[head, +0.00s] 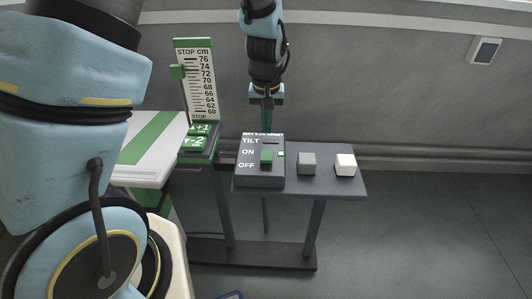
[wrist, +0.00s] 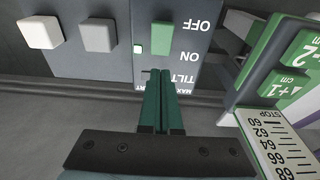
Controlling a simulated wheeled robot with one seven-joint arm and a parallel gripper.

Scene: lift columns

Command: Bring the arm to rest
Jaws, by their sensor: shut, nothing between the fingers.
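My gripper (head: 267,118) points down over the back edge of the dark control box (head: 246,182), its two green fingers together and empty. In the wrist view the shut fingertips (wrist: 163,74) lie near the word TILT on the box (wrist: 204,42). I cannot tell whether they touch it. The box's green switch (head: 266,157) stands beside the words ON and OFF, and also shows in the wrist view (wrist: 162,38), apart from the fingers. My arm (head: 265,52) reaches down from the top of the head view.
A grey block (head: 307,163) and a white block (head: 346,164) sit right of the box on a dark shelf (head: 325,187). Floor at right is clear.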

